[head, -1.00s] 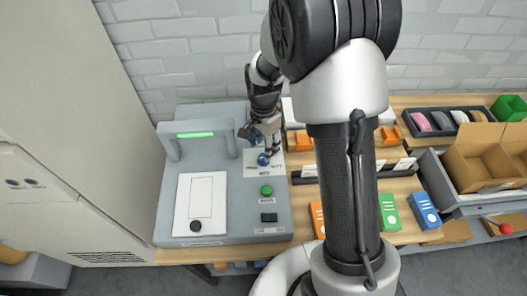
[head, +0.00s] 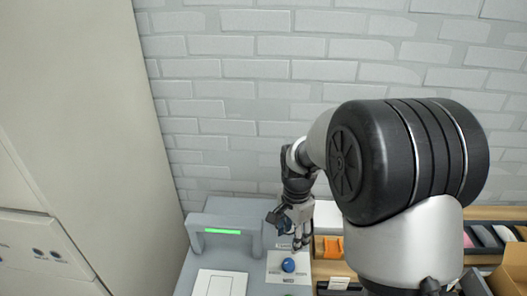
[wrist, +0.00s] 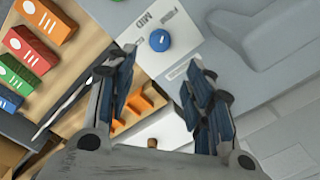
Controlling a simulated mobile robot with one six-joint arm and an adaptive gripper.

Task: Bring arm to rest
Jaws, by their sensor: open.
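My gripper (head: 299,243) hangs beside the grey machine's blue knob (head: 288,265), toward the back right in the head view. In the wrist view my gripper (wrist: 153,75) has its two fingers spread apart with nothing between them. The knob (wrist: 159,40) shows beyond the fingertips, on a white plate (wrist: 181,30) with printed words such as "MID". The fingers look clear of the knob, though their exact height above the panel is hard to tell.
The grey machine (head: 213,212) has a lit green strip (head: 222,231) on its raised bar. A tall pale cabinet (head: 70,120) stands left and a brick wall (head: 260,75) behind. Orange pieces (wrist: 136,104) and several coloured boxes (wrist: 30,48) are near the gripper. A cardboard box (head: 512,268) is at right.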

